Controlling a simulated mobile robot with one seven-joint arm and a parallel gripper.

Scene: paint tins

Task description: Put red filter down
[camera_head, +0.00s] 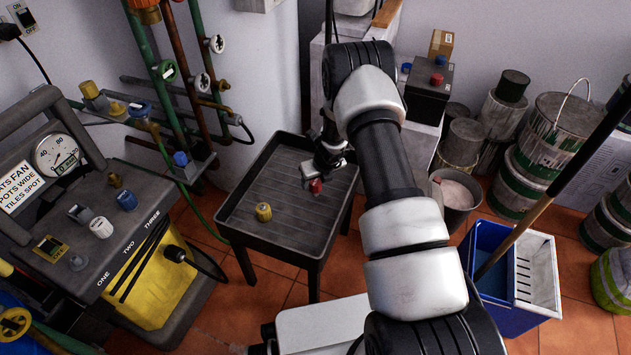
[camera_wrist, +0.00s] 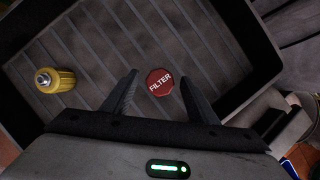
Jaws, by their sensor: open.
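The red filter (camera_head: 316,186) is a small round piece in the dark tray table (camera_head: 238,217). My gripper (camera_head: 322,172) is over the tray, right at the filter. In the wrist view my gripper (camera_wrist: 158,88) is open, with one finger on each side of the filter. The right finger looks very near it, and there is a gap to the left finger. Whether the filter touches the tray floor is hard to tell.
A yellow fitting (camera_head: 264,212) stands in the tray to the left of the filter. The tray has raised walls and a ribbed floor, with free room around both pieces. A blue bucket (camera_head: 487,262) and paint tins (camera_head: 545,135) stand at the right.

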